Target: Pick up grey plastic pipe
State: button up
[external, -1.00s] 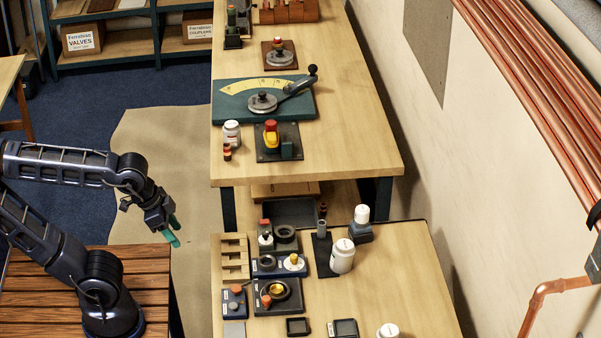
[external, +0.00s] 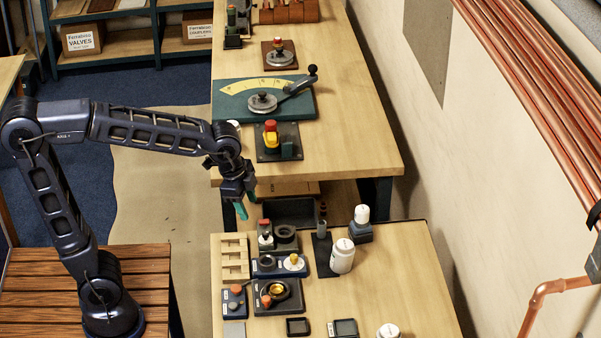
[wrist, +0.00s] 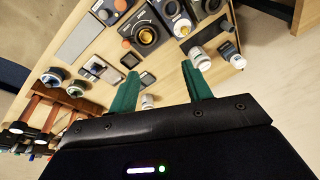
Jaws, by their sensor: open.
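The grey plastic pipe (external: 322,229) seems to be the short upright grey cylinder on a dark plate (external: 325,262), near the back of the near table in the external view. I cannot pick it out surely in the wrist view. My gripper (external: 244,205) hangs with green fingers pointing down, left of the pipe and above the table's back left corner. In the wrist view my gripper (wrist: 160,70) is open, with nothing between its fingers.
A white bottle (external: 342,256) stands close to the pipe's right. A white-capped item on a blue-grey base (external: 360,231) is behind it. Small fixtures, including a slotted wooden rack (external: 234,258), crowd the left side. The table's right side is mostly clear.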

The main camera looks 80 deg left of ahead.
jog(key=w+a+f+m+g, duration=0.1)
jog(key=w+a+f+m, duration=0.1)
jog(key=w+a+f, duration=0.4)
jog(key=w+a+f+m+g, duration=0.15)
jog(key=w+a, duration=0.25)
jog(key=w, duration=0.4)
jog(key=m, duration=0.3)
send_over(322, 224)
jog(key=f, duration=1.2)
jog(key=shift+w+d, duration=0.1)
jog(key=shift+w, duration=0.1)
jog(key=shift+w+a+f+m, duration=0.1)
jog(key=shift+a+f+m, duration=0.15)
jog(key=shift+f, duration=0.1)
notch_tip(322, 224, down, 5)
jog(key=shift+d, duration=0.1)
jog(key=shift+s+d+f, duration=0.1)
jog(key=shift+s+f, duration=0.05)
jog(key=shift+f, duration=1.2)
jog(key=shift+s+f, duration=0.15)
jog(key=shift+f, duration=1.2)
jog(key=c, duration=1)
jog(key=shift+c, duration=0.2)
jog(key=shift+r, duration=0.15)
